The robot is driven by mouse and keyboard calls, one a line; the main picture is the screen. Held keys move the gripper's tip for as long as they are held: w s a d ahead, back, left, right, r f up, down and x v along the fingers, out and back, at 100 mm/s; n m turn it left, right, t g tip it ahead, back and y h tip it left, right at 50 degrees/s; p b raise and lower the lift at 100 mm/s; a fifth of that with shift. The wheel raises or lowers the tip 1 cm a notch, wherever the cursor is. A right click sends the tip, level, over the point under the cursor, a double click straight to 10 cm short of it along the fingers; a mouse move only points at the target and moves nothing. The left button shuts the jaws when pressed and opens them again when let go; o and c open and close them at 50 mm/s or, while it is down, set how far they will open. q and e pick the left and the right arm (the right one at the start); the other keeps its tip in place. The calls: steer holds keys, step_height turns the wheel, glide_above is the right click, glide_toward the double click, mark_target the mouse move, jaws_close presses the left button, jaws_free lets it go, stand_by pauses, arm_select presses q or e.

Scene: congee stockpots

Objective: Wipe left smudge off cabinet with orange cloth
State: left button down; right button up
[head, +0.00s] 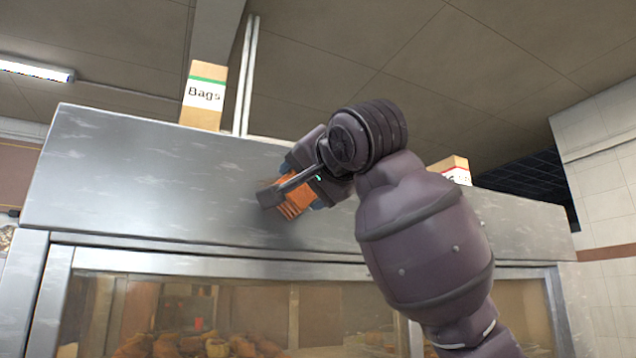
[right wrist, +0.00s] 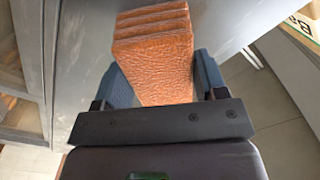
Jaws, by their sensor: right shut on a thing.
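My right gripper (head: 280,195) is shut on the folded orange cloth (head: 293,203) and holds it at the front of the steel cabinet's upper panel (head: 130,170). In the right wrist view the orange cloth (right wrist: 155,50) is a thick folded stack between the two blue-grey fingers. Its far end is at or close to the steel surface; I cannot tell if it touches. Faint pale streaks mark the panel, and a darker patch lies around the cloth. I cannot make out a distinct left smudge. My left gripper is not in view.
A box labelled Bags (head: 204,95) stands on top of the cabinet at left, next to thin upright metal posts (head: 245,75). Another box (head: 455,170) stands on top behind my right arm. Below the panel are glass windows (head: 240,310) with food behind them. The panel's left part is clear.

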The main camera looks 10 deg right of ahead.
steer(key=shift+s+a, duration=0.35)
steer(key=shift+a, duration=0.65)
steer(key=shift+s+a, duration=0.35)
steer(key=shift+a, duration=0.65)
steer(key=shift+s+a, duration=0.35)
steer(key=shift+a, duration=0.65)
steer(key=b+v, duration=0.2)
steer(key=v, duration=0.4)
steer(key=b+v, duration=0.1)
steer(key=v, duration=0.2)
